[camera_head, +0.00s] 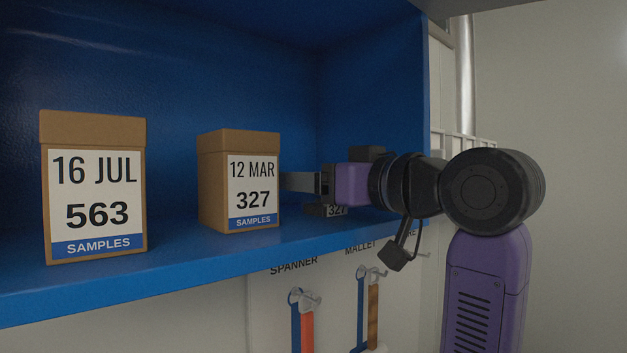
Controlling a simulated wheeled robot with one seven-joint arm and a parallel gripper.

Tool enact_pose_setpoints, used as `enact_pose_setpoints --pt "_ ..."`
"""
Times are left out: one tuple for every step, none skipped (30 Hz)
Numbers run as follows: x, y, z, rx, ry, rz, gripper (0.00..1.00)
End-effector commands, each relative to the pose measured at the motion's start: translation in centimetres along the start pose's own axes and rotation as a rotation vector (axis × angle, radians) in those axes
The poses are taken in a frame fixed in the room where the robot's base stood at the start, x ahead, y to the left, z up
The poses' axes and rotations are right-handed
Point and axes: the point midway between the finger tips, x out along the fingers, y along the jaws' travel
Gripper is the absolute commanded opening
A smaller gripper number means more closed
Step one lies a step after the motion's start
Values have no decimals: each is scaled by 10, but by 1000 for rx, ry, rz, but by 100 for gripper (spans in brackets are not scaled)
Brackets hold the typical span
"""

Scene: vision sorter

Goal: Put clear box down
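I see no clear box in this view. A brown cardboard box (239,181) labelled "12 MAR 327 SAMPLES" stands upright on the blue shelf (200,262), turned slightly. My gripper (300,182) comes in from the right, level with the box's right side. Its grey finger reaches the box's right edge, and the tip is hidden or just touching there. I cannot tell whether the fingers are apart or closed on the box.
Another cardboard box (94,188), labelled "16 JUL 563 SAMPLES", stands to the left, with a gap between the boxes. The shelf's right wall (372,100) is close to my arm. Tools hang below, including an orange-handled one (307,331).

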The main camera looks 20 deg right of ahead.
Motion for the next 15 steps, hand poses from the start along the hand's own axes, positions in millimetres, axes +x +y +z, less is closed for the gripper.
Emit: enact_pose_setpoints --pt "0 0 0 0 0 0 71" --pt "0 0 0 0 0 0 71" --pt "0 0 0 0 0 0 71" --pt "0 0 0 0 0 0 71" --pt "0 0 0 0 0 0 71" --pt "0 0 -1 0 0 0 71" --pt "0 0 -3 0 0 0 71" --pt "0 0 -5 0 0 0 71" --pt "-4 0 -2 0 1 1 71" --pt "-7 1 -2 0 2 2 71" --pt "-11 1 -2 0 3 2 71" --pt "-16 1 -1 -1 3 2 71" --pt "-22 1 0 -2 4 2 71" --pt "-27 0 0 -3 4 2 71" --pt "-36 1 0 -2 5 2 71"
